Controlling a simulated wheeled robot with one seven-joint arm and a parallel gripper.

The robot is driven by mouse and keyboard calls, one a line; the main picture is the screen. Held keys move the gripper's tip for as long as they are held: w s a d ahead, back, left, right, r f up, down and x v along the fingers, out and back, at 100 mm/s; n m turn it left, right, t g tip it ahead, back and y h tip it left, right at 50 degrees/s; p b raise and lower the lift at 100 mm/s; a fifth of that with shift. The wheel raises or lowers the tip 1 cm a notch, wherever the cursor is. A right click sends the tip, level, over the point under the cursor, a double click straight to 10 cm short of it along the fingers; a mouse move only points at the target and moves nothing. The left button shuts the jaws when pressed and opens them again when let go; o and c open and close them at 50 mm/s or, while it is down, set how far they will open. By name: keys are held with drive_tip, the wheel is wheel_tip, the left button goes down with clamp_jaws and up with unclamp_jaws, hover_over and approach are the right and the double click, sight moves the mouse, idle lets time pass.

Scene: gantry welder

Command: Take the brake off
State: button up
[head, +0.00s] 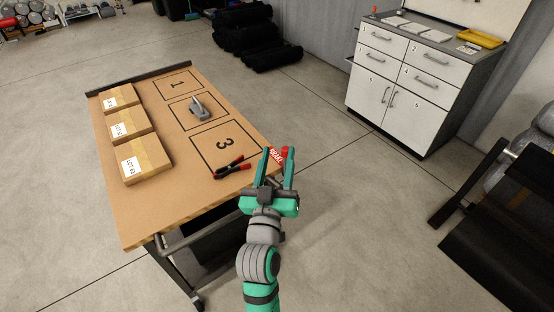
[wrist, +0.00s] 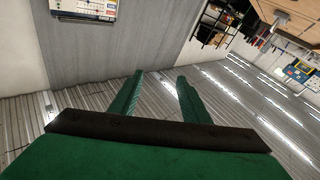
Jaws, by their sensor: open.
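A red brake part with white lettering (head: 275,154) shows at the right edge of the wooden-topped cart (head: 185,222) in the head view. It sits just beyond and partly between my gripper's fingers, and its lower part is hidden. My gripper (head: 277,152) is open, with its green fingers apart and pointing away from my body. I cannot tell whether a finger touches the red part. In the wrist view the two fingers (wrist: 160,85) are spread with nothing between them, and the brake part does not show there.
On the cart are several boxes (head: 148,158), a grey tool (head: 200,107) in the marked squares and red-and-black pliers (head: 229,168). A white cabinet (head: 405,90) stands at the back right. A dark rack (head: 510,220) is at the right. Open floor lies between.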

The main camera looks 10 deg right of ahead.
drive_tip(key=shift+w, duration=0.1)
drive_tip(key=s+a+f+n+g+y, duration=0.1)
drive_tip(key=s+a+f+y, duration=0.1)
drive_tip(key=s+f, duration=0.65)
drive_tip(key=s+a+f+n+g+y, duration=0.1)
drive_tip(key=s+a+f+n+y, duration=0.15)
drive_tip(key=s+f, duration=0.6)
drive_tip(key=s+a+f+m+g, duration=0.1)
drive_tip(key=s+f, duration=0.2)
drive_tip(key=s, duration=0.7)
drive_tip(key=s+a+f+m+g+y, duration=0.1)
drive_tip(key=s+f, duration=0.2)
drive_tip(key=s, duration=0.8)
drive_tip(key=shift+s+f, duration=0.2)
drive_tip(key=shift+s, duration=0.05)
drive_tip(key=shift+s+a+m, duration=0.1)
drive_tip(key=shift+s+m, duration=0.15)
drive_tip(key=shift+s, duration=0.1)
drive_tip(key=shift+c, duration=0.9)
drive_tip(key=shift+s+r, duration=0.1)
drive_tip(key=shift+s, duration=0.05)
clamp_jaws()
